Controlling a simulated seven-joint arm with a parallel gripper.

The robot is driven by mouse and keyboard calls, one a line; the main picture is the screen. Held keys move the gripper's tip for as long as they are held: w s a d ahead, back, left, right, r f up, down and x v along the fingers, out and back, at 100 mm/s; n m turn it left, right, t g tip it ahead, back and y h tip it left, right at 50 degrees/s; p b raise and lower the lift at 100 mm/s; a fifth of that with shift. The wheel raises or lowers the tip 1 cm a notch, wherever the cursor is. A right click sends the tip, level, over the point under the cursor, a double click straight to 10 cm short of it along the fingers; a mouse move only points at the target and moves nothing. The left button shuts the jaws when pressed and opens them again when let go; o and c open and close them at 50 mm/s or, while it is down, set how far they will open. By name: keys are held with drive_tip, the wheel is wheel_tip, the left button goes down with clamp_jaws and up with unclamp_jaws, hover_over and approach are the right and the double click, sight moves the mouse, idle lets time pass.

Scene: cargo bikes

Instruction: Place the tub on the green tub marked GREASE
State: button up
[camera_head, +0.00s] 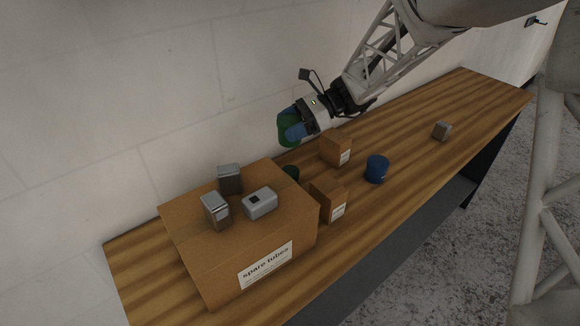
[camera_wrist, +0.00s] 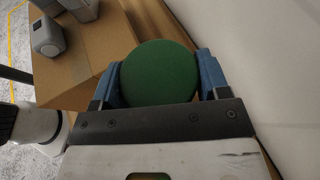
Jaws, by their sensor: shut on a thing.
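My gripper (camera_head: 292,132) is shut on a green tub (camera_head: 286,134) and holds it in the air above the back of the bench, near the wall. In the wrist view the held tub (camera_wrist: 160,74) shows its round green face between the two blue fingers. A second dark green tub (camera_head: 291,172) stands on the bench below it, mostly hidden between the large carton and a small box. No marking can be read on either green tub. A blue tub (camera_head: 377,169) stands on the bench to the right.
A large carton (camera_head: 225,262) labelled "spare tubes" fills the left of the wooden bench (camera_head: 440,101), with several grey items (camera_head: 260,202) on top. Small cardboard boxes (camera_head: 336,148) stand beside the lower green tub. A small grey block (camera_head: 442,131) lies at right, with bare bench around it.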

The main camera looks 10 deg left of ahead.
drive_tip(key=shift+f, duration=3.05)
drive_tip(key=shift+f, duration=1.85)
drive_tip(key=shift+f, duration=0.1)
drive_tip(key=o, duration=1)
drive_tip(key=shift+d, duration=0.1)
drive_tip(key=v, duration=1.2)
